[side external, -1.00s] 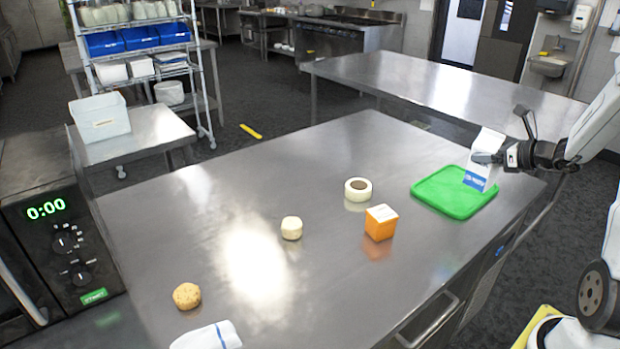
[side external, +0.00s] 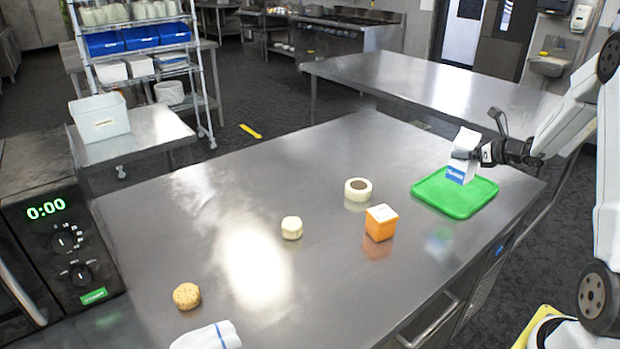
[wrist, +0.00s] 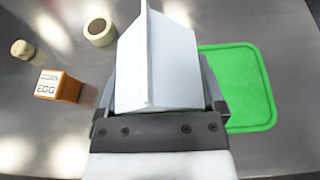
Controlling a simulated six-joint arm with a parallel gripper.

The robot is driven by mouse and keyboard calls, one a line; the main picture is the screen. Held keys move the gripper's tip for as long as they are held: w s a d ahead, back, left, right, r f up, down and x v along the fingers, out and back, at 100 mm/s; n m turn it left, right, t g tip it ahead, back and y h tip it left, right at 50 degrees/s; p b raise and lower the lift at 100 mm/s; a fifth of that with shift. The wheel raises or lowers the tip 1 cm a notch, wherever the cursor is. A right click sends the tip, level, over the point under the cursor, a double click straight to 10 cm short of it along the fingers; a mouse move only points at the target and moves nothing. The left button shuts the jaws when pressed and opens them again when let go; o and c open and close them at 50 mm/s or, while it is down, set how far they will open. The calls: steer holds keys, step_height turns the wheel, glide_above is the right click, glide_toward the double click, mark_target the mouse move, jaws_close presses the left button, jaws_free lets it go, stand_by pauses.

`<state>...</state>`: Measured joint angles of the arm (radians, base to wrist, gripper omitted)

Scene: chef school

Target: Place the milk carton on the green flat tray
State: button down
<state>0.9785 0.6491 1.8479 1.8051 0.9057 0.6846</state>
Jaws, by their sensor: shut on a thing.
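The milk carton (side external: 463,163) is white with a blue band near its bottom. My gripper (side external: 466,155) is shut on it and holds it close to upright, slightly tilted. In the side view the carton overlaps the far middle part of the green flat tray (side external: 455,204); I cannot tell whether its bottom touches the tray. In the wrist view the carton (wrist: 160,62) fills the space between the fingers, and the tray (wrist: 240,90) shows to its right, partly hidden behind carton and gripper.
An orange egg box (side external: 380,223) and a tape-like ring (side external: 358,189) stand left of the tray. A pale round piece (side external: 291,228), a brown round piece (side external: 187,296) and a white cloth-like item (side external: 208,337) lie farther left. A microwave (side external: 60,240) stands at the left edge.

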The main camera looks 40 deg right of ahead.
steer(key=w+d+f, duration=0.2)
steer(key=w+f, duration=0.1)
steer(key=f, duration=0.2)
steer(key=shift+w+d, duration=0.25)
steer(key=shift+w+d+f, duration=0.1)
steer(key=shift+f, duration=0.85)
steer(key=shift+w+d+f, duration=0.1)
steer(key=shift+f, duration=0.8)
steer(key=shift+f, duration=0.15)
jaws_free()
steer(key=shift+a, duration=0.1)
